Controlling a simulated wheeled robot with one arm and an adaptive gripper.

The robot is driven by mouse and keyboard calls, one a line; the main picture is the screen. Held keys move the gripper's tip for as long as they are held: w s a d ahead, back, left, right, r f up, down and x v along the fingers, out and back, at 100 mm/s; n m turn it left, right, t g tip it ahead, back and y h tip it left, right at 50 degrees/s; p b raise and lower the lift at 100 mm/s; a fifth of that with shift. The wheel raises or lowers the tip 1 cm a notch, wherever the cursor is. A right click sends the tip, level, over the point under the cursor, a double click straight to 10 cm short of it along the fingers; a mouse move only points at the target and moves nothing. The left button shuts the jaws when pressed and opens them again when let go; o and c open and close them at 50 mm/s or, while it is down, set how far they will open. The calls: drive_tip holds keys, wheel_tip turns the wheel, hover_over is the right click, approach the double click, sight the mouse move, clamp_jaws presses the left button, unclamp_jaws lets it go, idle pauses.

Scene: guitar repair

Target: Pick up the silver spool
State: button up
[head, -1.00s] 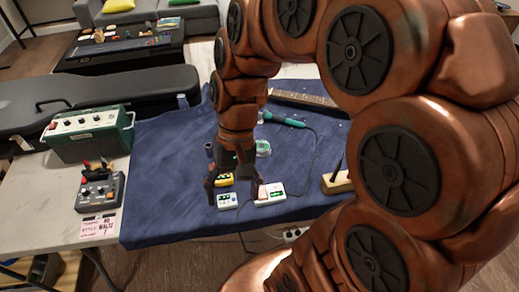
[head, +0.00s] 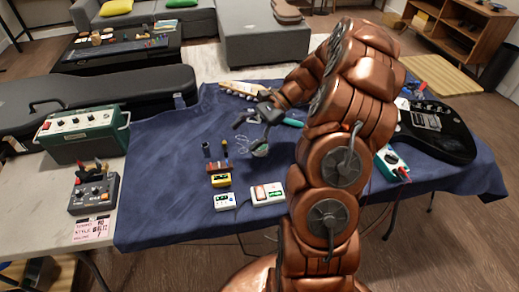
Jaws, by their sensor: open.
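A small round silver-and-green item (head: 259,150), which looks like the silver spool, sits on the blue cloth (head: 160,190) near the middle of the table. Thin loops of pale wire show just left of it. My gripper (head: 250,120) is open, with its dark fingers pointing left, and appears just above and behind the spool in the picture. I see nothing between the fingers. The gap between gripper and spool is hard to judge.
Yellow (head: 220,180) and white (head: 268,193) small boxes stand in front, with dark upright tools (head: 207,150) behind them. A green amplifier (head: 83,133) and grey pedal (head: 94,193) are left. A black guitar (head: 440,130) lies right. Cloth at left is clear.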

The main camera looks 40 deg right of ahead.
sight(265, 144)
drive_tip(key=d+f+m+t, duration=0.1)
drive_tip(key=d+f+m, duration=0.1)
drive_tip(key=d, duration=0.3)
drive_tip(key=d+f+m+t, duration=0.2)
drive_tip(key=d+f, duration=0.2)
drive_tip(key=d, duration=0.1)
drive_tip(key=d+f+m+t+b, duration=0.1)
drive_tip(key=d+f+m, duration=0.2)
drive_tip(key=d, duration=0.2)
drive_tip(key=shift+s+f+t+y, duration=0.1)
drive_tip(key=shift+f+t+y, duration=0.2)
drive_tip(key=shift+f+t, duration=0.1)
drive_tip(key=shift+f, duration=0.15)
drive_tip(key=shift+x, duration=1.1)
drive_tip(key=shift+r+p+x, duration=0.2)
drive_tip(key=shift+p+x, duration=0.3)
drive_tip(key=shift+x, duration=0.85)
drive_tip(key=shift+r+p+x, duration=0.2)
drive_tip(key=shift+p+x, duration=0.25)
drive_tip(key=shift+x, duration=0.9)
drive_tip(key=shift+a, duration=0.1)
drive_tip(key=c, duration=1.2)
